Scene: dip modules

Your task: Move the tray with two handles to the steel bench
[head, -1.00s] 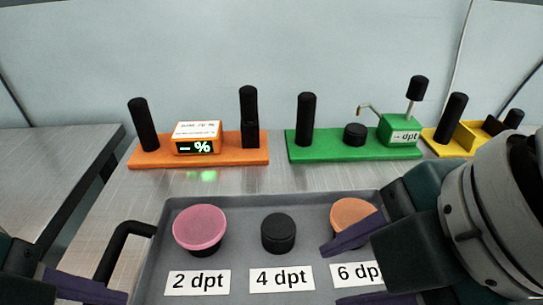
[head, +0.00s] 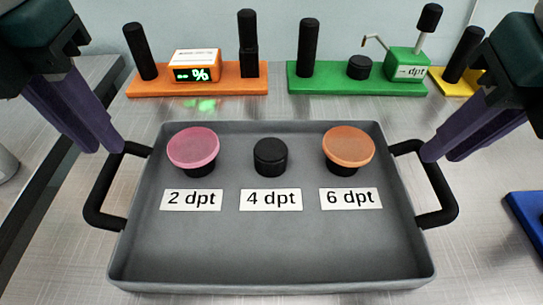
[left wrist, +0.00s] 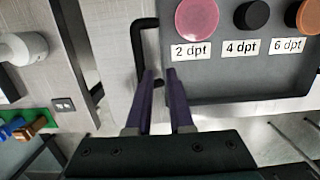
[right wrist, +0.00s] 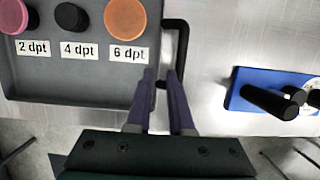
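The grey tray (head: 270,240) rests on a brushed metal surface, with a black handle on each side. It holds a pink-topped knob (head: 193,148), a black knob (head: 270,157) and an orange-topped knob (head: 348,148), above labels 2, 4 and 6 dpt. My left gripper (head: 106,148) is open by the left handle (head: 95,200); the handle also shows near its fingers in the left wrist view (left wrist: 137,45). My right gripper (head: 432,156) is open by the right handle (head: 440,190), also in the right wrist view (right wrist: 184,40). Neither gripper is shut on a handle.
An orange module (head: 200,90) with a % display, a green module (head: 340,86) and a yellow module (head: 440,84) stand behind the tray. A blue module (right wrist: 243,92) lies to the right. At left, a gap separates another surface (head: 60,85).

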